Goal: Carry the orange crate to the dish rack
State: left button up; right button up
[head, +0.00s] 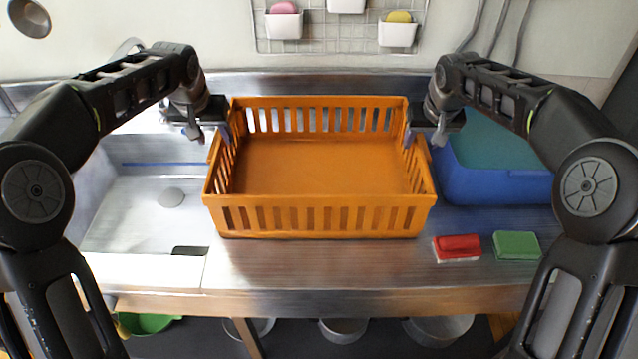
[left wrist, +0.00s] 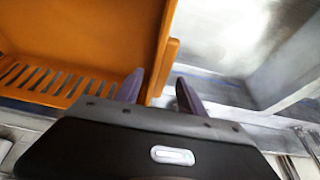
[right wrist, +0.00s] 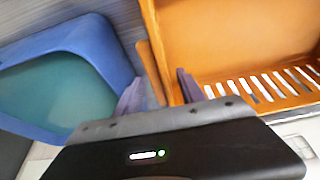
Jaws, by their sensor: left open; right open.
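The orange crate (head: 320,217) stands empty and upright on the steel counter, with slotted walls. It also shows in the left wrist view (left wrist: 90,35) and the right wrist view (right wrist: 235,40). My left gripper (head: 208,133) is open at the crate's left wall; in the left wrist view its fingers (left wrist: 158,92) lie on either side of that wall. My right gripper (head: 425,133) is open at the right wall; in the right wrist view its fingers (right wrist: 160,92) lie on either side of that wall. Contact cannot be told. I see no clear dish rack.
A sink (head: 130,215) lies left of the crate. A blue bin (head: 490,187) stands close on the right. A red sponge (head: 457,246) and a green sponge (head: 516,245) lie at front right. A wire grid (head: 345,30) with white cups hangs behind. The counter before the crate is clear.

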pick_arm(q)
jog(key=v, duration=0.9)
jog(key=shift+s+r, duration=0.15)
jog(key=shift+r, duration=0.2)
pick_arm(e)
jog(key=shift+r, duration=0.15)
jog(key=v, duration=1.1)
jog(key=shift+s+r, duration=0.25)
jog(key=shift+r, duration=0.1)
pick_arm(q)
jog(key=shift+f, duration=0.1)
pick_arm(e)
jog(key=shift+f, duration=0.1)
